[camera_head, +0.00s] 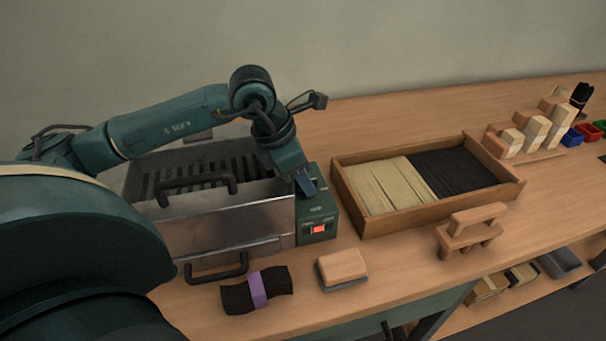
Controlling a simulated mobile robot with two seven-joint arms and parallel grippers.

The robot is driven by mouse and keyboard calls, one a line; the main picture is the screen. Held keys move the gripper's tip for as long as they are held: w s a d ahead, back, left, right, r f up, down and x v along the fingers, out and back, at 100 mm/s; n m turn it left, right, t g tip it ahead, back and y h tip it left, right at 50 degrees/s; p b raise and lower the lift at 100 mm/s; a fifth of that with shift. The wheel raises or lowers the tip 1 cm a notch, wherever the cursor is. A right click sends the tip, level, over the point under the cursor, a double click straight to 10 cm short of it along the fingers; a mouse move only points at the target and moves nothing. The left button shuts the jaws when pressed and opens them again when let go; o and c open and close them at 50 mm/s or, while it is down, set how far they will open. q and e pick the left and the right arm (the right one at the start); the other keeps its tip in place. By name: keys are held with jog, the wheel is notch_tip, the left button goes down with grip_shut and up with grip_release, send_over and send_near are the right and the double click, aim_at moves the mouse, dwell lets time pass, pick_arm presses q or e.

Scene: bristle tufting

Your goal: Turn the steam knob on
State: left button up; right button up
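A metal steam box (245,226) with a slotted top and black handles stands at the left of the bench. A green control panel (317,214) is on its right end, with a small red-orange lit switch (319,229) low on its front. My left gripper (306,186) reaches down from above to the top of this panel, touching it or very close. I cannot make out the steam knob; the gripper may cover it. The gap between the fingers is too small to tell. My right gripper is not in view.
A wooden tray (400,215) with pale and black bristles stands right of the panel. In front lie a black bundle with a purple band (257,290), a wooden block (342,266) and a wooden handled tool (469,228). Wooden blocks (530,135) stand at the far right.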

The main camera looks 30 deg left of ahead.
pick_arm(q)
jog(key=v, duration=1.3)
jog(key=shift+f, duration=0.1)
